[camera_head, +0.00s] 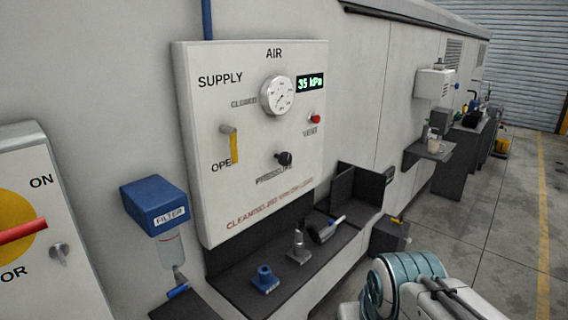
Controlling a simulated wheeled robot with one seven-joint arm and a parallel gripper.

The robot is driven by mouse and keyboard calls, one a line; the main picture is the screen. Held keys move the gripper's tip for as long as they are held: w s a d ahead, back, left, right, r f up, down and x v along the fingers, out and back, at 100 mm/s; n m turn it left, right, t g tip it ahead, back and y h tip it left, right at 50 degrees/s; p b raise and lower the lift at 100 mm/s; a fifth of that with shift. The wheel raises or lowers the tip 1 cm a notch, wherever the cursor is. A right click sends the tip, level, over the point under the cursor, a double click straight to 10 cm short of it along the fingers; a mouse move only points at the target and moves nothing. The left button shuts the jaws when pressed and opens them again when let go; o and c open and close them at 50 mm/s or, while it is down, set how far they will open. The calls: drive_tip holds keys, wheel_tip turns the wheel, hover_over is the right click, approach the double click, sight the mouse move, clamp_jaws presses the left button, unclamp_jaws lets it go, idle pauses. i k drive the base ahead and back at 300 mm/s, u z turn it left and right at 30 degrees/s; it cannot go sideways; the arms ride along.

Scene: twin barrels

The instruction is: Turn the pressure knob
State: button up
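The pressure knob (284,158) is a small black knob low in the middle of the white air supply panel (200,80), just above the "PRESSURE" label. The round gauge (278,96) sits above it, and the green display (310,83) reads 35 kPa. A yellow-handled valve (233,145) at the left points down towards "OPEN". A red vent button (315,119) is to the right of the knob. Part of my arm shows at the bottom right, away from the panel. My gripper's fingers are not seen.
A dark shelf (330,257) below the panel holds a blue fitting (264,279), a metal fitting (299,247) and a black nozzle tool (322,233). A blue filter (153,203) hangs at the left. Open concrete floor (500,220) lies to the right.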

sight(285, 159)
drive_tip(key=u, duration=0.1)
drive_tip(key=i, duration=0.95)
drive_tip(key=z, duration=0.35)
